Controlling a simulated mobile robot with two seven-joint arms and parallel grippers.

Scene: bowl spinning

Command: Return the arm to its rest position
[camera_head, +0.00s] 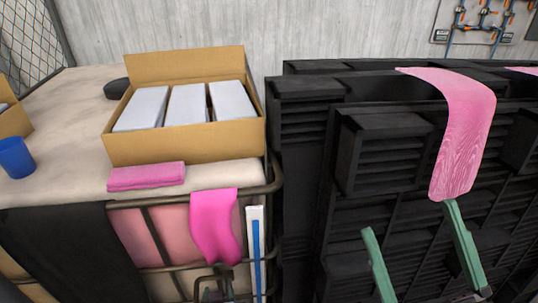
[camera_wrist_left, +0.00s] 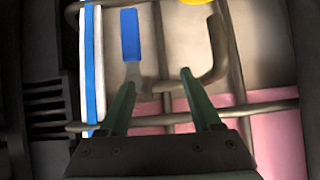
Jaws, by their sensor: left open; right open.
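My right gripper (camera_head: 408,218) is at the lower right of the head view, in front of the black crates. Its two green fingers are spread wide with nothing between them. My left gripper (camera_wrist_left: 157,78) shows clearly in the left wrist view, its green fingers apart and empty. Behind its fingers are the cart's metal rails (camera_wrist_left: 257,108), a blue-handled tool (camera_wrist_left: 130,34) and a white-and-blue strip (camera_wrist_left: 95,60). In the head view, the left gripper is hard to make out near the bottom edge, by the cart front. Whether its fingers touch the rail cannot be told.
The covered cart (camera_head: 65,110) carries a cardboard box (camera_head: 185,143) with white blocks, a folded pink cloth (camera_head: 147,176) and a blue cup (camera_head: 16,158). A pink cloth (camera_head: 214,228) hangs on its front. Black crates (camera_head: 395,150) fill the right, one draped with pink cloth (camera_head: 466,125).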

